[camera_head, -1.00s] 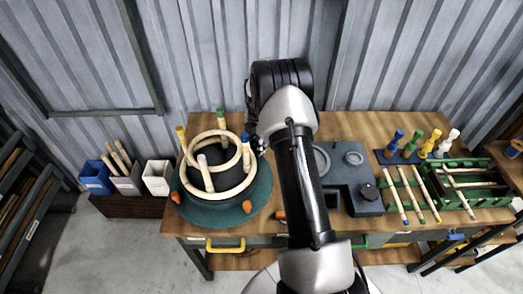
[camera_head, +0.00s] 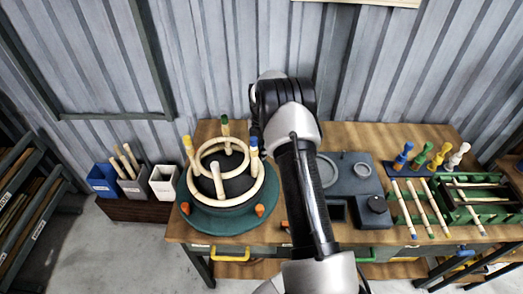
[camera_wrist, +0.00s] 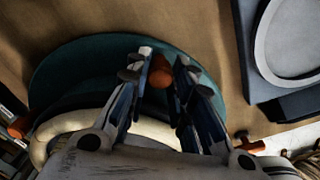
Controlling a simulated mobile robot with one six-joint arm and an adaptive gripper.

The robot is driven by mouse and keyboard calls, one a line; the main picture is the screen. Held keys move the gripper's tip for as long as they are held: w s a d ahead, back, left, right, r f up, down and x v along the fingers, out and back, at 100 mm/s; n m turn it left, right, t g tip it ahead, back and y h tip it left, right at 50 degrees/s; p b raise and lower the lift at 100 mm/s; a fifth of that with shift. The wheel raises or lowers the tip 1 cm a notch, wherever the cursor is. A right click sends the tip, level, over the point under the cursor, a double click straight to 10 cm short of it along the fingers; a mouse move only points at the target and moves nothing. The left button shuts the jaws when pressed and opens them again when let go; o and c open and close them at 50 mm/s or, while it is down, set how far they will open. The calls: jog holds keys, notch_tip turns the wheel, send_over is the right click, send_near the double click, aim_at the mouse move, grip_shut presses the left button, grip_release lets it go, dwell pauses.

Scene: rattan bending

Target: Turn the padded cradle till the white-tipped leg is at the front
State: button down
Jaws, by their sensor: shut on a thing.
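The padded cradle, a green round base (camera_head: 215,227) with a dark padded middle, stands on the left of the bench. It carries a pale rattan frame (camera_head: 262,183). Its legs show a yellow tip (camera_head: 187,145) at left, a green tip (camera_head: 225,124) at back and a blue tip (camera_head: 253,143) at right. The front leg (camera_head: 218,181) has a pale top; whether it is the white tip is hard to tell. Orange knobs (camera_head: 259,210) stand on the rim. In the wrist view my gripper (camera_wrist: 160,62) is shut on an orange knob (camera_wrist: 160,76). My arm hides it in the head view.
A dark grey fixture (camera_head: 345,185) stands right of my arm. Further right are colour-tipped pegs (camera_head: 402,157), loose sticks (camera_head: 418,207) and a green rack (camera_head: 468,212). Bins (camera_head: 163,180) with sticks stand left of the bench. A corrugated wall closes the back.

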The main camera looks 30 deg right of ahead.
jog(key=c, duration=1.4)
grip_release()
notch_tip(320, 180, up, 12)
